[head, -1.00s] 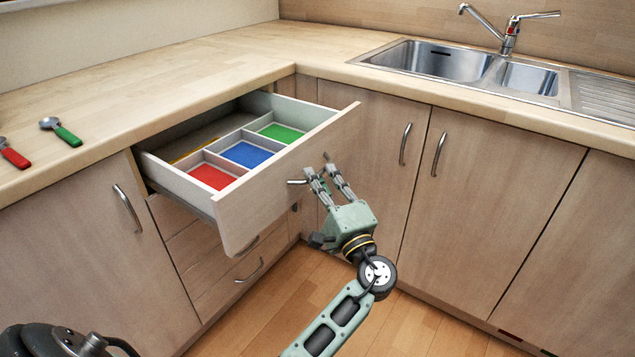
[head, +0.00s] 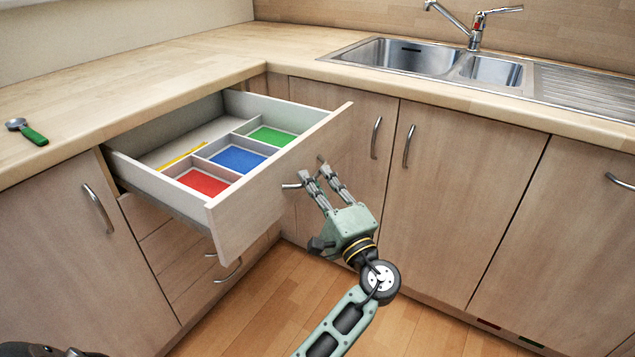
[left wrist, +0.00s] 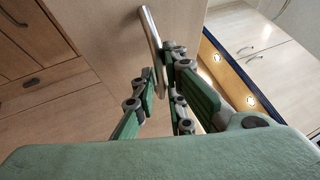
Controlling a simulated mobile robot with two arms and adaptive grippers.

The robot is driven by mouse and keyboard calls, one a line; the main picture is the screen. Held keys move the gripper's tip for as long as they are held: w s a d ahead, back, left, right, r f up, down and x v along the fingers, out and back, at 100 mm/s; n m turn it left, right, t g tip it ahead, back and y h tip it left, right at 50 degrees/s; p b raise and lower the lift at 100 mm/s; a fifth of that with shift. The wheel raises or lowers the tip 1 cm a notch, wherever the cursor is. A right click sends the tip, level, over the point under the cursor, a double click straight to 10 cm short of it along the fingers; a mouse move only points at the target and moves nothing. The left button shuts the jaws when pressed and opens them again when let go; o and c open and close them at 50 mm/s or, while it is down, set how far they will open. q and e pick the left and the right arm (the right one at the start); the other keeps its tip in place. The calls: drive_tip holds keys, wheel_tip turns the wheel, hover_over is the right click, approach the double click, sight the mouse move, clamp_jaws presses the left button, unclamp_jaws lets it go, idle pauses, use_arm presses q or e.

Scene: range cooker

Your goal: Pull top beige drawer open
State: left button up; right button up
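The top beige drawer (head: 275,190) is pulled well out under the corner of the worktop. Its inside shows red, blue and green compartments and a longer rear section. Its bar handle (head: 291,186) sticks out from the front, and in the left wrist view the metal bar (left wrist: 150,40) runs down between my fingers. My left gripper (head: 313,172) is at the drawer front with its fingers closed around this handle. The fingers hide part of the bar in the left wrist view (left wrist: 163,80). My right gripper is not in view.
A green-handled scoop (head: 28,132) lies on the left worktop. A sink (head: 400,55) with a tap is set in the right worktop. Lower drawers (head: 205,262) and cupboard doors (head: 455,200) are shut. The wooden floor (head: 270,300) in front is clear.

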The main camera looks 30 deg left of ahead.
use_arm(q)
drive_tip(key=o, duration=0.3)
drive_tip(key=shift+a+f, duration=0.1)
drive_tip(key=shift+f, duration=0.05)
drive_tip(key=v, duration=0.7)
drive_tip(key=shift+s+d, duration=0.15)
drive_tip(key=shift+d, duration=0.15)
